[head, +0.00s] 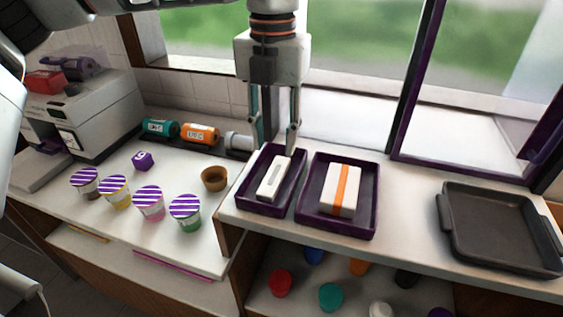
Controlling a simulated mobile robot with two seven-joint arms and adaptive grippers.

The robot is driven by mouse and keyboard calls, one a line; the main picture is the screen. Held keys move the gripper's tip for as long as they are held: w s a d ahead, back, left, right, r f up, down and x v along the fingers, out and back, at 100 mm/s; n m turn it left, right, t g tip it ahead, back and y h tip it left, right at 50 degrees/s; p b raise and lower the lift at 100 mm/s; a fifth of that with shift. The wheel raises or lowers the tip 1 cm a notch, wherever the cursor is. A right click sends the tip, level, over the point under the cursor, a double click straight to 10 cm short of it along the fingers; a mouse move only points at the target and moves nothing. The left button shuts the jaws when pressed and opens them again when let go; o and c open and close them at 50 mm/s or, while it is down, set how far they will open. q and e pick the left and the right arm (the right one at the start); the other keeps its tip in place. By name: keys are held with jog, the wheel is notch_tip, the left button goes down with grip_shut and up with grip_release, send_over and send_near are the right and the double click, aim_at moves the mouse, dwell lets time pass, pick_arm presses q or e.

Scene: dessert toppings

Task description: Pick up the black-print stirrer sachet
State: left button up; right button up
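The black-print stirrer sachet (273,180) is a slim white packet with a dark mark along it. It lies in the left purple tray (243,202) on the raised counter. My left gripper (280,150) points straight down above the back part of this tray, its two fingers apart with nothing visible between them. The fingertips are close to the far end of the sachet; whether they touch it I cannot tell. My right gripper is not in view.
The right purple tray (337,228) holds a white packet with an orange band (341,192). A dark baking tray (500,229) stands at the right. Window frames rise behind.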

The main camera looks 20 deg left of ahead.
aim_at(274, 175)
pick_arm(q)
jog(key=shift+f, duration=0.1)
jog(key=shift+s+f, duration=0.25)
jog(key=shift+f, duration=0.95)
notch_tip(274, 175, down, 5)
jog(key=shift+a+r+p, duration=0.1)
jog(key=shift+r+p, duration=0.05)
jog(key=shift+p, duration=0.35)
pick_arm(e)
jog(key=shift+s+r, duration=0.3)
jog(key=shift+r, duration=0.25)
pick_arm(q)
jog(key=shift+w, duration=0.1)
jog(key=c, duration=0.5)
